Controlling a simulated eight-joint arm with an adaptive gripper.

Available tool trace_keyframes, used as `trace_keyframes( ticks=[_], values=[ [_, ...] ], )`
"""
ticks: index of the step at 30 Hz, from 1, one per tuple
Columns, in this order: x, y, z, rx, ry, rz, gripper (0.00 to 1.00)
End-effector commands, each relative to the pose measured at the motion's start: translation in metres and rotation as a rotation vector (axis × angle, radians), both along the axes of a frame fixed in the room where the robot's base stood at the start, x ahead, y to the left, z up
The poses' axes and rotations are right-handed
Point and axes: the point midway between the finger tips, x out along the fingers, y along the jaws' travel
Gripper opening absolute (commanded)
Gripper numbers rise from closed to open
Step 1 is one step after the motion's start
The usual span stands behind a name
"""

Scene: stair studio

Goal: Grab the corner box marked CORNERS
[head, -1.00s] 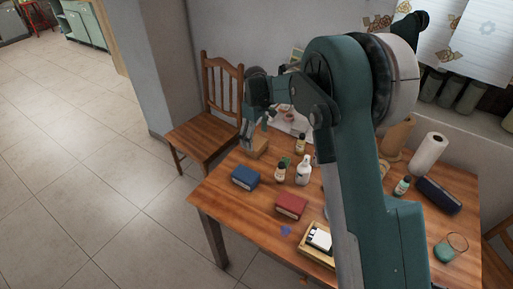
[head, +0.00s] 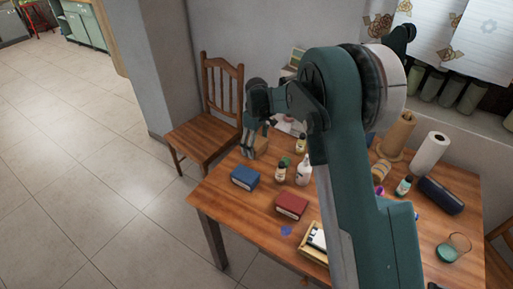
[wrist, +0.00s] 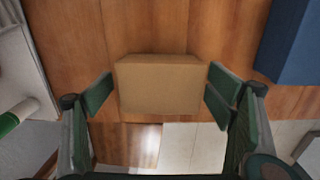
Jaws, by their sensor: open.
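A plain tan box (head: 262,146) stands near the far left edge of the wooden table. I cannot read any marking on it. In the wrist view the tan box (wrist: 160,84) lies in the middle, between the two green finger pads. My gripper (head: 249,150) is at the box in the head view and partly covers it. In the wrist view my gripper (wrist: 160,97) is open, with a visible gap between each pad and the box's sides.
A blue box (head: 245,178) and a red box (head: 291,207) lie nearer the front. A white bottle (head: 304,172) and small bottles (head: 281,172) stand to the right of the tan box. A wooden chair (head: 207,130) is beyond the table's left edge.

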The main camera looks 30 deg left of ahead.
Motion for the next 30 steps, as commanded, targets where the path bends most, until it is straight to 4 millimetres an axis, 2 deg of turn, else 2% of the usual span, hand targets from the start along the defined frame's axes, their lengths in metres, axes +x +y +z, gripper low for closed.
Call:
trace_keyframes(
  ticks=[8, 15, 16, 25, 30],
  values=[
    [-0.0001, 0.0, 0.0002, 0.0, 0.0, 0.0, 0.81],
    [0.0, 0.0, 0.0002, 0.0, 0.0, 0.0, 0.5],
    [0.0, 0.0, 0.0002, 0.0, 0.0, 0.0, 0.48],
    [-0.0001, 0.0, 0.0013, 0.0, 0.0, 0.0, 0.46],
    [-0.0001, 0.0, 0.01, 0.0, 0.0, 0.0, 0.46]
  ],
)
